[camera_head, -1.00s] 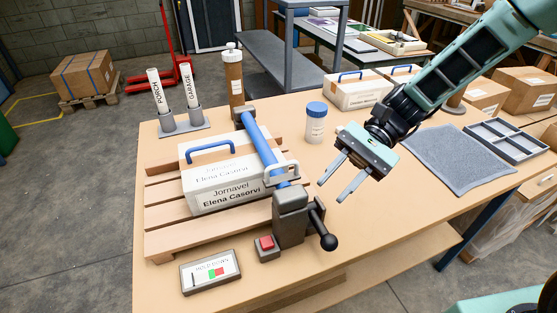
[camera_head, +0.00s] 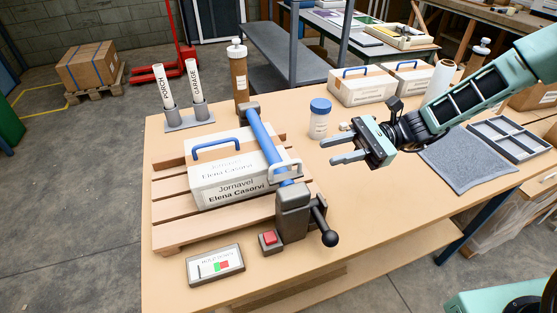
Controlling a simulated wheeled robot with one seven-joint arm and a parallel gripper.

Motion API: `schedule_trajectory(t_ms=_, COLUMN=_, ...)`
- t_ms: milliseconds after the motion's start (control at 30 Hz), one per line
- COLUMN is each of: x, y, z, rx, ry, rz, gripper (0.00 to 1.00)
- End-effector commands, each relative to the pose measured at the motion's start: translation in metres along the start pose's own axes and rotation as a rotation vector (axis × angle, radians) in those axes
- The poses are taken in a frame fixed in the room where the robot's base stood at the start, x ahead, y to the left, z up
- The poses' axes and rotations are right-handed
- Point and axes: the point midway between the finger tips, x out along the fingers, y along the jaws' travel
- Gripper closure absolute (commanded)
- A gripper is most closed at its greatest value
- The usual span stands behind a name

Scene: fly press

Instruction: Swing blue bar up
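The blue bar (camera_head: 263,139) lies low across the right part of the wooden pallet (camera_head: 172,215), from a dark block at the back to a grey post (camera_head: 293,212) at the front. A pale loop handle (camera_head: 285,170) sits on the bar near its front end. A white box (camera_head: 226,182) with a blue handle and the name Elena Casorvi stands on the pallet left of the bar. My gripper (camera_head: 326,150) is open and empty, right of the bar and apart from it, its fingers pointing left toward the bar and handle.
A black-knobbed lever (camera_head: 329,237) juts right from the post. A red button (camera_head: 269,238) and display panel (camera_head: 215,265) are at the front. A blue-capped jar (camera_head: 319,118) stands just behind my gripper. A grey mat (camera_head: 463,165) and tray (camera_head: 508,138) lie right.

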Motion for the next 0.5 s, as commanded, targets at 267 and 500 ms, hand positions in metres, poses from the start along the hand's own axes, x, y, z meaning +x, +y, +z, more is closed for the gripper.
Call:
schedule_trajectory(t_ms=267, x=0.061, y=0.001, z=0.003, rx=0.003, ry=-0.003, rz=0.005, gripper=0.69)
schedule_trajectory(t_ms=500, x=0.104, y=0.001, z=0.003, rx=0.002, ry=-0.002, rz=0.004, gripper=0.69)
